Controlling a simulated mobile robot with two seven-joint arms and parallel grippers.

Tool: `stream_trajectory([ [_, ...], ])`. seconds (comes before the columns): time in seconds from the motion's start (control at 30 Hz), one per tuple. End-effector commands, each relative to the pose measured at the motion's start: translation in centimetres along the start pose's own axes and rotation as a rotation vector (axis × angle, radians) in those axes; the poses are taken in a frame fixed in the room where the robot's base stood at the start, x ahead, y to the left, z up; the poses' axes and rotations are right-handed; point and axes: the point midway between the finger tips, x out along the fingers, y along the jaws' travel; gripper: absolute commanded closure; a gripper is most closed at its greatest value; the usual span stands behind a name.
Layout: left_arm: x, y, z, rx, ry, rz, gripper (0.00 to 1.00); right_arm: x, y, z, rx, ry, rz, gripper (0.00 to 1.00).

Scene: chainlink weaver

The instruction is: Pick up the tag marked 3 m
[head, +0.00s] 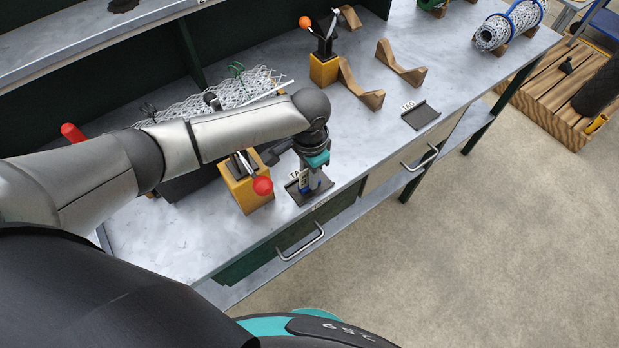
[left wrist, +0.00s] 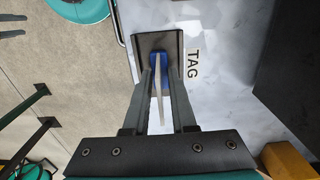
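A small tag (head: 303,184), with blue and white showing, stands on a black holder (head: 316,195) near the bench's front edge, beside a white "TAG" label. In the left wrist view the tag (left wrist: 158,92) is seen nearly edge-on, a thin white strip with a blue part at the holder (left wrist: 157,39). My left gripper (left wrist: 160,72) points down over it, one finger on each side. I cannot tell whether the fingers press on it. No "3 m" marking can be read. Two dark parallel prongs at that view's edge look like my right gripper (left wrist: 14,26), apart and empty.
A yellow block with a red-knobbed clamp (head: 243,190) stands just left of the holder. A second, empty-looking black holder (head: 420,116) lies further right. Wooden cradles (head: 361,86), an orange-knobbed clamp (head: 324,61) and rolled mesh (head: 508,27) stand on the bench. Drawer handles (head: 301,241) project at the front.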

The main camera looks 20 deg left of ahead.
Motion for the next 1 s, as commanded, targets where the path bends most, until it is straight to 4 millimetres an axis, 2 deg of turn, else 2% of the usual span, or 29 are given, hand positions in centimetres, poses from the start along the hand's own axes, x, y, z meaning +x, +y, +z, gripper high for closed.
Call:
stream_trajectory([
  [0.03,-0.02,-0.01,-0.01,0.000,0.000,0.000,0.82,0.00,0.02,0.06,0.000,-0.001,0.000,0.50],
  [0.2,-0.03,-0.02,0.00,0.000,0.000,0.000,1.00,0.00,0.03,0.09,0.001,-0.002,0.000,0.50],
  [0.83,-0.07,-0.04,-0.01,0.000,0.000,0.000,1.00,-0.01,0.05,0.10,0.001,-0.002,0.001,0.50],
  [1.0,-0.82,-0.05,-0.04,0.000,0.001,0.000,1.00,-0.23,0.05,0.07,0.001,-0.002,0.001,0.50],
])
